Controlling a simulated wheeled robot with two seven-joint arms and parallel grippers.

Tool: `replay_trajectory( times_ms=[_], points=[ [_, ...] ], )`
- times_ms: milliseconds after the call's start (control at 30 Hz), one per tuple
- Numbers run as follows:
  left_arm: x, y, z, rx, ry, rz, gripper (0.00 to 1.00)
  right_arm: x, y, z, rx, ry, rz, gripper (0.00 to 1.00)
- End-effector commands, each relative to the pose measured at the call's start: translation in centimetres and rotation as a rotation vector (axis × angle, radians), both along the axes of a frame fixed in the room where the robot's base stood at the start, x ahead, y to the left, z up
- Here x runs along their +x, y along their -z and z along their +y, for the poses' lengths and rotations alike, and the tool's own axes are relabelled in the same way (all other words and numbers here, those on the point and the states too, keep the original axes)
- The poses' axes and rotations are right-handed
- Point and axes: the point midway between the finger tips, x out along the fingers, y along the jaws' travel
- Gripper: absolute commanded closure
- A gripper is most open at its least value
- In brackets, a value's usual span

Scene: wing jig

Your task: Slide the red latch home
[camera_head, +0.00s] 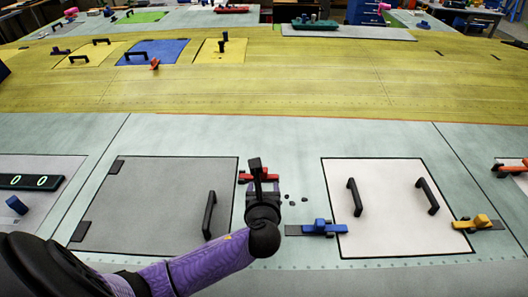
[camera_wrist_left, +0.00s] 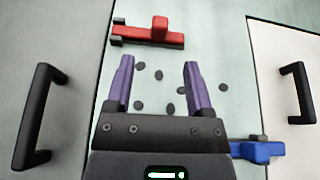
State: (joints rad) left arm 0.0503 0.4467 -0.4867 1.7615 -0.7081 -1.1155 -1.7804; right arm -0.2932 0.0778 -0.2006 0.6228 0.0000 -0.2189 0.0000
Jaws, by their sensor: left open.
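The red latch (camera_wrist_left: 148,36) lies on the pale green panel in the left wrist view, a red bar with a raised knob and dark end pieces. Its left end is near the edge of the grey hatch. In the head view the red latch (camera_head: 271,178) is partly hidden behind my gripper. My left gripper (camera_wrist_left: 158,66) is open, with purple fingers spread and nothing between them. Its fingertips are short of the latch in the wrist picture, apart from it. It also shows in the head view (camera_head: 256,172). My right gripper is not in view.
A grey hatch (camera_head: 155,200) with a black handle is on the left. A white hatch (camera_head: 388,215) with two handles is on the right, with a blue latch (camera_head: 322,228) and a yellow latch (camera_head: 474,223). Several dark spots (camera_wrist_left: 170,107) dot the panel between the hatches.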

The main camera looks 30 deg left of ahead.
Motion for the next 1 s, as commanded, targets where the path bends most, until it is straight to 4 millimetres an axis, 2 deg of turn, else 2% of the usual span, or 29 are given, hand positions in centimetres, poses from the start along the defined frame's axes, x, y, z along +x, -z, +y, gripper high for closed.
replay_trajectory(
  times_ms=[167, 300, 500, 633, 900, 1000],
  points=[
    [1.4, 0.8, 0.9, 0.016, 0.004, 0.003, 0.32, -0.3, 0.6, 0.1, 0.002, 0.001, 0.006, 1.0],
    [4.2, 2.3, 2.6, 0.013, 0.002, 0.002, 0.32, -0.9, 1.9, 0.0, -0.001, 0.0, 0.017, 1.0],
    [7.0, 3.6, 4.3, 0.011, 0.003, 0.002, 0.32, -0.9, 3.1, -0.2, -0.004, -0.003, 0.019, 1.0],
    [7.7, 3.9, 4.7, 0.01, 0.003, 0.002, 0.32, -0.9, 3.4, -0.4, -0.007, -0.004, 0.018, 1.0],
    [7.9, 3.8, 4.8, 0.009, 0.004, 0.003, 0.32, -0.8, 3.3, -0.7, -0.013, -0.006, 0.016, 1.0],
    [7.8, 3.8, 4.8, 0.009, 0.004, 0.003, 0.54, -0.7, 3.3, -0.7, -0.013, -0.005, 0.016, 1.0]
  ],
)
